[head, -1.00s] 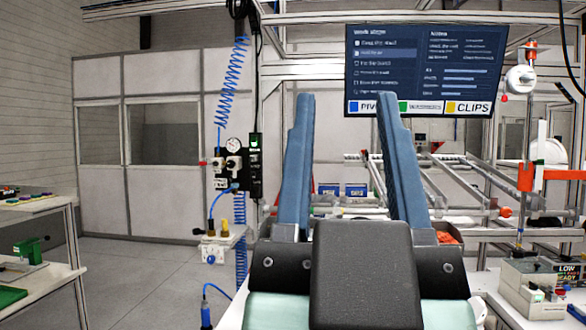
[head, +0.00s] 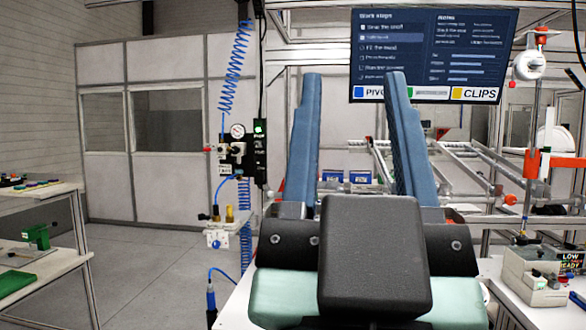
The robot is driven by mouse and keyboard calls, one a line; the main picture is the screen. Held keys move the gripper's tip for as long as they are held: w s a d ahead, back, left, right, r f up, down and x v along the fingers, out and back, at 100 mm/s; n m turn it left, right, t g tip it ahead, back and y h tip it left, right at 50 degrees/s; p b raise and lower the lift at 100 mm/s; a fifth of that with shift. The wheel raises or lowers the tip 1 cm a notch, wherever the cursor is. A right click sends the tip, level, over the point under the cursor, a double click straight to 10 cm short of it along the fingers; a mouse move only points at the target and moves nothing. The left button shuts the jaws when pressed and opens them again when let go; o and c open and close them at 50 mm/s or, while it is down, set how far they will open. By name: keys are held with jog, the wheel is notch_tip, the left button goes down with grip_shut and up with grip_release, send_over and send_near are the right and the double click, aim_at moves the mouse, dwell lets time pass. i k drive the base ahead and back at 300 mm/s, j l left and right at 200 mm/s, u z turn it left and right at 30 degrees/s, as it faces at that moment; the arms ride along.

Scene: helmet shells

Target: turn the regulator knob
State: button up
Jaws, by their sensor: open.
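The regulator (head: 232,150) hangs on the post left of centre in the head view, with a round white gauge (head: 238,131) on top and small pale fittings below it. Which of these fittings is the knob is too small to tell. My gripper (head: 354,76) is in the middle of the view, its two long blue fingers pointing up and away. The fingers are wide apart with nothing between them. They are to the right of the regulator in the picture and do not touch it.
A blue coiled hose (head: 236,68) hangs above the regulator. A small bracket with brass fittings (head: 229,214) is below it. A screen (head: 434,55) and metal rails (head: 470,160) are behind my gripper. A side bench (head: 40,250) stands left; the floor between is clear.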

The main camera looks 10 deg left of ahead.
aim_at(236, 149)
jog(key=i+j, duration=0.7)
jog(key=i, duration=0.15)
jog(key=i+j, duration=1.4)
jog(key=i, duration=0.25)
